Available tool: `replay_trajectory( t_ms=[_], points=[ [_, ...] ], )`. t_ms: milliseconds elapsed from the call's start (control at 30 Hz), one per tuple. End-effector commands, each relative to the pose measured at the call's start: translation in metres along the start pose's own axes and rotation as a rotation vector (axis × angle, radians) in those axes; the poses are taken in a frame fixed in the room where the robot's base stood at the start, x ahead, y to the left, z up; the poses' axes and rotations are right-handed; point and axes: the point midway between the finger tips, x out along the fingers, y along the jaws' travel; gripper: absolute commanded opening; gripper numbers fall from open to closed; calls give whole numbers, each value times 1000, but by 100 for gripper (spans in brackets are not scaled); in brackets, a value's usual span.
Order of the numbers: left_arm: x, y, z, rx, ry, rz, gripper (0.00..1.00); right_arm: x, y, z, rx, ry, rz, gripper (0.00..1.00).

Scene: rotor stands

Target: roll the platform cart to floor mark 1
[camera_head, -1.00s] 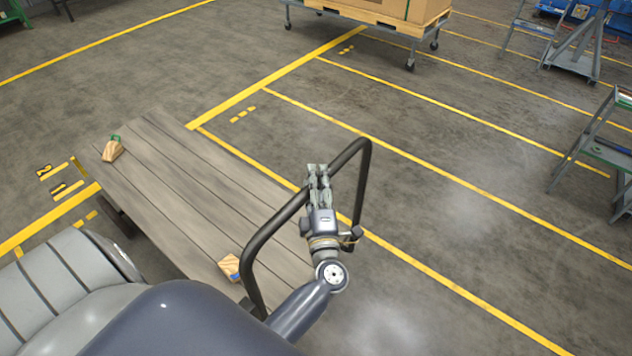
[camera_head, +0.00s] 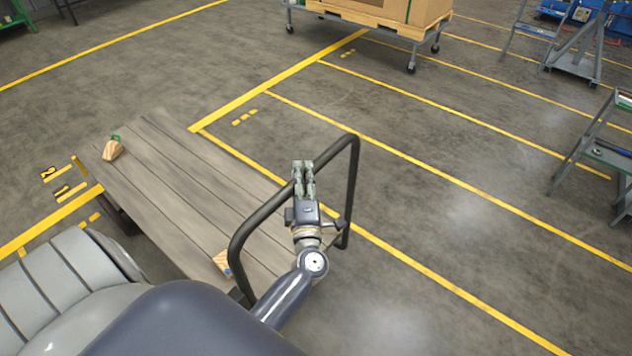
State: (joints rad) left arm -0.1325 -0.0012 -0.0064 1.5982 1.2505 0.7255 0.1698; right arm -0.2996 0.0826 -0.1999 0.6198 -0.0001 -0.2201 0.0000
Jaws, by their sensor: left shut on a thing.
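The platform cart (camera_head: 185,185) has a grey plank deck running from upper left to lower right, with a black tube handle (camera_head: 354,180) at its near right end. My left gripper (camera_head: 303,168) is shut on the top bar of this handle. A wooden wedge block (camera_head: 113,150) with a green part sits at the deck's far end. Another wooden block (camera_head: 222,262) lies near the handle, partly hidden. Small yellow floor marks (camera_head: 62,190) with dark digits lie left of the cart; one looks like a 2, the other is hard to read. My right gripper is out of view.
Yellow lines (camera_head: 430,172) divide the floor into bays on the right. A wheeled cart (camera_head: 385,25) with a large box stands at the back. Step ladders (camera_head: 600,150) stand at the right. The floor right of the handle is clear.

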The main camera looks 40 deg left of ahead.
Motion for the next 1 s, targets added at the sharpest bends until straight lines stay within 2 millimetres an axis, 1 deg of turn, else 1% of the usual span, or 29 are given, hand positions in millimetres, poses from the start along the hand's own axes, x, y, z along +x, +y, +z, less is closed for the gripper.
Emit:
replay_trajectory(
  t_ms=[33,267,500,667,800,1000],
  points=[
    [16,3,-20,6,27,14,0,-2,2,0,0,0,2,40],
    [61,-8,-66,5,28,18,0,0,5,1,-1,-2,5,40],
    [105,-22,-110,3,24,17,0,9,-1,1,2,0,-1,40],
    [130,-32,-136,1,21,13,0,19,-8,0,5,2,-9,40],
    [147,-37,-154,3,18,12,0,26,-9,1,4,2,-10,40],
    [164,-41,-171,3,18,11,0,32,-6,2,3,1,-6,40]
  ],
)
